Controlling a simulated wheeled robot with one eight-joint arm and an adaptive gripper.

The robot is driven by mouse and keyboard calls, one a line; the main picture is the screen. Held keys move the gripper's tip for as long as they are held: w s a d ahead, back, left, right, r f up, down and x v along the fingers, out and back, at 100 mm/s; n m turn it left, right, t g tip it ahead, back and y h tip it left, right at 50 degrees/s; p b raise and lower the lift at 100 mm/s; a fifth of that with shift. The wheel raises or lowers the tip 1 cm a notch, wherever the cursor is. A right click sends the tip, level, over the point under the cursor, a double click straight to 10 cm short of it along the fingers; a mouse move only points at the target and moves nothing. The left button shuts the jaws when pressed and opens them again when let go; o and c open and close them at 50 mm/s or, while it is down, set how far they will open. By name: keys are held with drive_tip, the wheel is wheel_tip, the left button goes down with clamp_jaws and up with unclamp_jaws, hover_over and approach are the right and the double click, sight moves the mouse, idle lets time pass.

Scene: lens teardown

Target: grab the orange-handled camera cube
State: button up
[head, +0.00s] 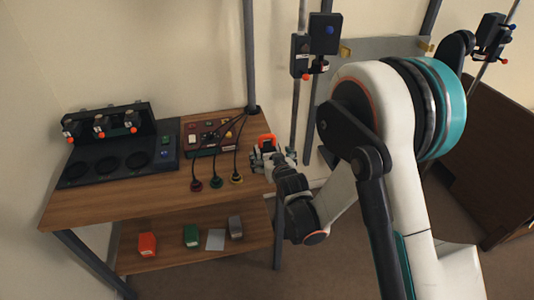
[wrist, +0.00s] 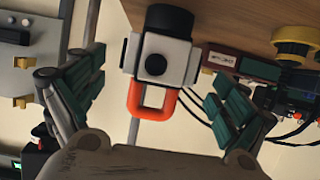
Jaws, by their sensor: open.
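The camera cube (wrist: 160,60) is white with black round faces and a black lens on top, and it carries an orange loop handle (wrist: 152,104). In the wrist view it is between the two green-padded fingers of my gripper (wrist: 152,82), which is open. The handle points toward the gripper's palm, and gaps show on both sides of it. In the head view the orange handle (head: 267,138) shows at the table's right edge beside my gripper (head: 268,160). Most of the cube is hard to make out there.
The wooden table (head: 100,208) holds a black tray (head: 85,172) with round recesses, a button panel (head: 203,135) and several cabled plugs. The lower shelf (head: 180,262) bears red (head: 147,244), green (head: 191,236) and grey (head: 235,227) blocks. A vertical post stands by the table's back right corner.

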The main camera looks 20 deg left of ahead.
sight(267, 151)
drive_tip(key=shift+b+x, duration=1.15)
drive_tip(key=shift+x, duration=1.5)
drive_tip(key=shift+r, duration=0.1)
drive_tip(key=shift+c, duration=0.3)
drive_tip(key=c, duration=1.5)
drive_tip(key=shift+r, duration=0.1)
drive_tip(key=shift+c, duration=0.2)
